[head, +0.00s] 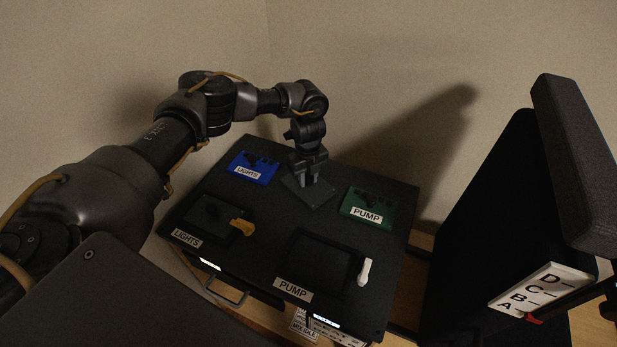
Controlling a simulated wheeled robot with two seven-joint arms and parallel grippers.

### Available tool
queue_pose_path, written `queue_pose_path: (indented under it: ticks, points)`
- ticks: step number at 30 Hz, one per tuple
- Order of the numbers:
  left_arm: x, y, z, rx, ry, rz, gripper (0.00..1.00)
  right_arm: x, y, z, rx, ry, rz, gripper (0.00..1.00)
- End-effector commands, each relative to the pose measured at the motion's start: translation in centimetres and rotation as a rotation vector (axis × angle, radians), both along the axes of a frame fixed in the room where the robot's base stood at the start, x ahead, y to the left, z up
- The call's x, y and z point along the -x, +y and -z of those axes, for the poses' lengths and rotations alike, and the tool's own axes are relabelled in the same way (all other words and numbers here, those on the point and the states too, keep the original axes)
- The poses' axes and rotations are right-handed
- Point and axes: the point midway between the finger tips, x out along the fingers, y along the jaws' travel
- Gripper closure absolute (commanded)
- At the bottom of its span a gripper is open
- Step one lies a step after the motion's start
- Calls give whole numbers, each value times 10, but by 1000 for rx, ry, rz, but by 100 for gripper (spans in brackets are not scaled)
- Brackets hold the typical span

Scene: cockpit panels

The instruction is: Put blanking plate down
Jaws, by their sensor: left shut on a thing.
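The blanking plate (307,193) is a dark grey, flat square at the back middle of the black panel (268,217), between the blue and green modules. My left gripper (312,178) is over it, pointing down, and shut on it. The plate looks level and close to the panel top; I cannot tell whether it touches. The fingertips partly hide its middle. My right gripper is not in view.
A blue LIGHTS module (252,168) and a green PUMP module (367,206) flank the plate. In front are a LIGHTS bay with a yellow lever (242,227) and a PUMP bay with a white lever (364,271). A dark seat-like block (480,220) stands at right.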

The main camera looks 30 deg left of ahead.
Motion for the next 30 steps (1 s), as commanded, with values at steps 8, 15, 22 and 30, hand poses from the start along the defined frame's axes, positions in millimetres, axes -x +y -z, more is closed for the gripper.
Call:
queue_pose_path:
  ticks: [8,15,22,30]
  points:
    - [0,0,1,-1,1,0,50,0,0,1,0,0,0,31]
    - [0,0,-2,0,0,0,50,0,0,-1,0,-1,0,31]
    - [-1,-1,-32,2,-3,1,50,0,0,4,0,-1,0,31]
    - [-1,-1,-89,1,-3,1,50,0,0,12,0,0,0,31]
